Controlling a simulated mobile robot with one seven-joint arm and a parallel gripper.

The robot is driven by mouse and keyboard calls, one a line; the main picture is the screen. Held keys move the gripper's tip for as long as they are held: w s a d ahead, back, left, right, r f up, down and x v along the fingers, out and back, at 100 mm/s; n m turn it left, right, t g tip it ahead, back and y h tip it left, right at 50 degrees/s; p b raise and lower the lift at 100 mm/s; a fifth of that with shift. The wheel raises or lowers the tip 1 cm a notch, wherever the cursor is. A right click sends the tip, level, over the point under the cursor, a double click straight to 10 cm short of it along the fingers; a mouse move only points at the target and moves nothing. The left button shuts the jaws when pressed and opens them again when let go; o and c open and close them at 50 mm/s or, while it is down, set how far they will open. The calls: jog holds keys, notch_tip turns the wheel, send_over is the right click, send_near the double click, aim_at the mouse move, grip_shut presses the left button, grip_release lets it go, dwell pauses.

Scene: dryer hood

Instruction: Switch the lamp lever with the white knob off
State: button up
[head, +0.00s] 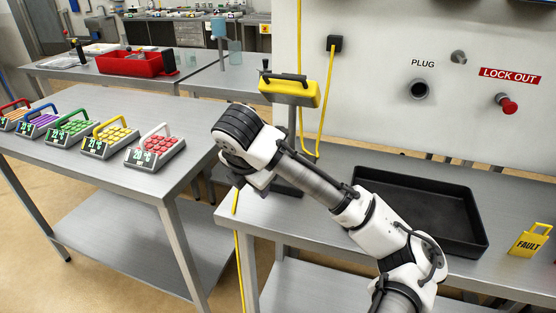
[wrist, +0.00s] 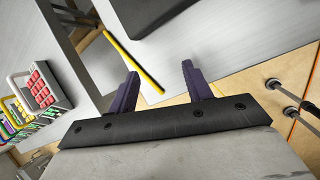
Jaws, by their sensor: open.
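I cannot make out a lever with a white knob in either view. A yellow box (head: 290,92) with dark handles on top stands on a post at the near bench's back left, and a small dark knob shows above its left end. My arm reaches across the near bench in the head view, and its wrist hides the fingers there. A yellow cable (wrist: 134,62) shows just beyond the fingers.
The white panel has a plug socket (head: 420,90), a grey knob (head: 458,57) and a red lockout knob (head: 507,104). A black tray (head: 461,234) and a yellow fault tag (head: 529,240) occupy the near bench. Several keypads, including a red one (head: 155,149), line the left table.

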jog(key=d, duration=0.1)
jog(key=d+g+h, duration=0.1)
jog(key=shift+s+d+f+n, duration=0.3)
jog(key=shift+s+d+f, duration=0.05)
jog(key=shift+s, duration=0.05)
jog(key=w+d+p, duration=0.1)
jog(key=w, duration=0.2)
jog(key=w+d+p, duration=0.1)
jog(key=w, duration=0.3)
jog(key=w+d+p, duration=0.1)
jog(key=w+d, duration=0.1)
jog(key=w, duration=0.2)
jog(key=shift+w, duration=0.25)
jog(key=shift+w+f, duration=0.1)
jog(key=shift+f, duration=0.5)
grip_shut()
